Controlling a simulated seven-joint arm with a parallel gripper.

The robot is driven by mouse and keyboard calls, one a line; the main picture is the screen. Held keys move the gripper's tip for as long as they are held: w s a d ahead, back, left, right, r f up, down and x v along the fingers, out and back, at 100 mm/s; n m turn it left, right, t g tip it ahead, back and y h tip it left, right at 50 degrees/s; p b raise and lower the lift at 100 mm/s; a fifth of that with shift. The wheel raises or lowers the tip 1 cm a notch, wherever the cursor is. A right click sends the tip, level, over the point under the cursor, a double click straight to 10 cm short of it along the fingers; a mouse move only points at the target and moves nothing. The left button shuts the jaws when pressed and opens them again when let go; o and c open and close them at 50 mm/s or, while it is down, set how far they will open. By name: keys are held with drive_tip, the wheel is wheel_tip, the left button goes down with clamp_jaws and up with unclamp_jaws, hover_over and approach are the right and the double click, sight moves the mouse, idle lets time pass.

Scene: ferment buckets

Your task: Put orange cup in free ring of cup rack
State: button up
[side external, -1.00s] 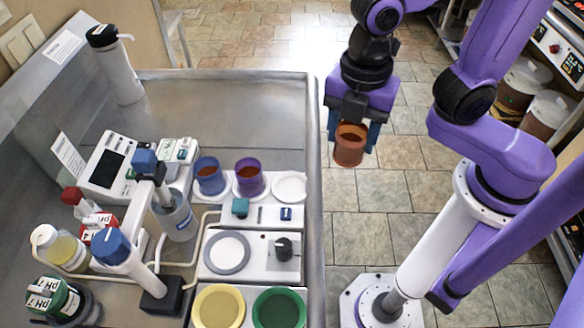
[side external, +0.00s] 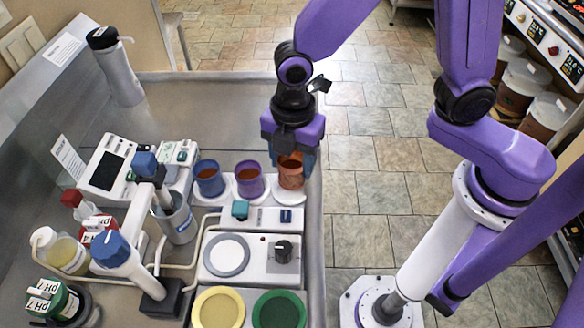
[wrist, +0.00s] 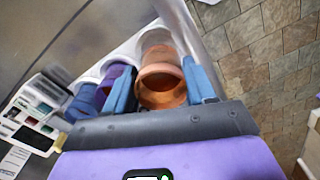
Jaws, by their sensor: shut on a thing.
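The orange cup (side external: 291,173) is upright between the blue fingers of my gripper (side external: 291,162), which is shut on it. The cup is over the right-hand ring of the white cup rack (side external: 226,189) and hides most of that ring. I cannot tell whether the cup's base is above the ring or inside it. A blue cup (side external: 209,178) and a purple cup (side external: 249,179) stand in the other rings to the left. In the wrist view, the orange cup (wrist: 161,86) shows its open mouth between the fingers, with part of the white rack visible beyond it.
A stirrer plate (side external: 227,254) stands in front of the rack, with a yellow lid (side external: 218,308) and a green lid (side external: 279,309) nearer. Bottles and a meter (side external: 106,166) crowd the left. The tray rim (side external: 315,240) runs close to the right of the rack.

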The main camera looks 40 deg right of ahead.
sight(292, 172)
drive_tip(key=shift+f, duration=1.65)
drive_tip(key=shift+f, duration=0.1)
drive_tip(key=o, duration=1)
drive_tip(key=shift+o, duration=0.2)
wheel_tip(292, 172, up, 12)
drive_tip(key=s+d+m, duration=0.9)
drive_tip(key=s+d, duration=0.4)
drive_tip(key=d, duration=0.5)
drive_tip(key=shift+s+d+f+m, duration=0.2)
drive_tip(key=shift+s+f+m, duration=0.2)
